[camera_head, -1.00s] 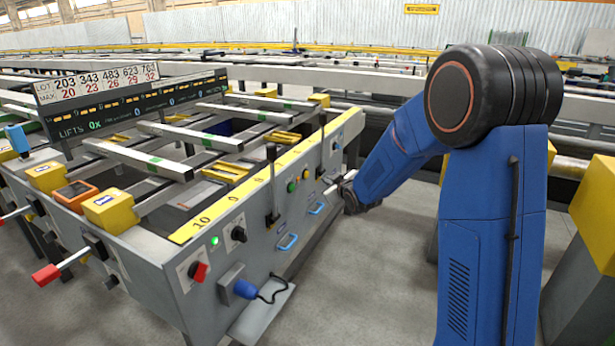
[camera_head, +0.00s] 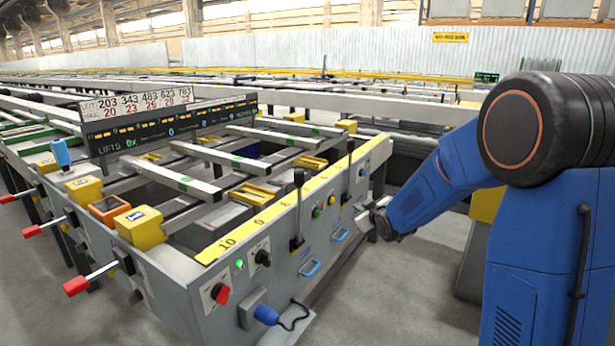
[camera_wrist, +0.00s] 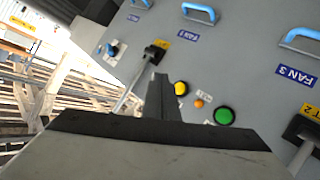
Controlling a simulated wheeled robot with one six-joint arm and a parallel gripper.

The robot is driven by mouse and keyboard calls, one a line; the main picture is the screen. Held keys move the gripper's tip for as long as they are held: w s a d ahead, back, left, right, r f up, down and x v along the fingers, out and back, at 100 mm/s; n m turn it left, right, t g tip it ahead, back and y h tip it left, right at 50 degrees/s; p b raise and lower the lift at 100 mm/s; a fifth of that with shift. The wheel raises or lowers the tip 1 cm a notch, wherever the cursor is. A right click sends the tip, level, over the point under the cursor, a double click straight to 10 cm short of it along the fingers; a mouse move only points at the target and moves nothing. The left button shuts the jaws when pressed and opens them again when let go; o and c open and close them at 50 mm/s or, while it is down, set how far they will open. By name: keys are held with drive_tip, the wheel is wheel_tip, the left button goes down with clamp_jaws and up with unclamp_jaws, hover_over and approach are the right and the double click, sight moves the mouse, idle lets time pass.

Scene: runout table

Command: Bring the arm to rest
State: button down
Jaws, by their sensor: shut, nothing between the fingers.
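My blue arm (camera_head: 440,185) reaches from the right side of the head view toward the grey front panel of the runout table (camera_head: 285,240). My gripper (camera_head: 364,216) is at the arm's far end, close to the panel, and small in that view. In the wrist view my gripper (camera_wrist: 163,88) is shut and empty, its fingers together. Behind it show a yellow button (camera_wrist: 181,88), a green button (camera_wrist: 224,116) and a lever (camera_wrist: 150,55). I cannot tell whether the fingers touch the panel.
A display board (camera_head: 170,125) stands over the table. Red-handled levers (camera_head: 76,286) stick out at the left. Blue handles (camera_head: 309,268) and a black lever (camera_head: 298,205) project from the panel. Bare floor (camera_head: 415,290) lies between the panel and my arm.

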drive_tip(key=s+d+r+m+g+h, duration=0.1)
drive_tip(key=s+d+r+m+g, duration=0.15)
drive_tip(key=s, duration=0.85)
drive_tip(key=s+d+r+m+g+h, duration=0.1)
drive_tip(key=s+d+r+m+g, duration=0.2)
drive_tip(key=s, duration=0.9)
drive_tip(key=s+f+m+g, duration=0.1)
drive_tip(key=s+g, duration=0.2)
drive_tip(key=s, duration=2.6)
drive_tip(key=shift+s+a+f+m, duration=0.15)
drive_tip(key=shift+s+f+m, duration=0.1)
drive_tip(key=shift+f+m, duration=0.1)
drive_tip(key=c, duration=2.4)
unclamp_jaws()
drive_tip(key=shift+g, duration=0.25)
drive_tip(key=shift+c, duration=0.2)
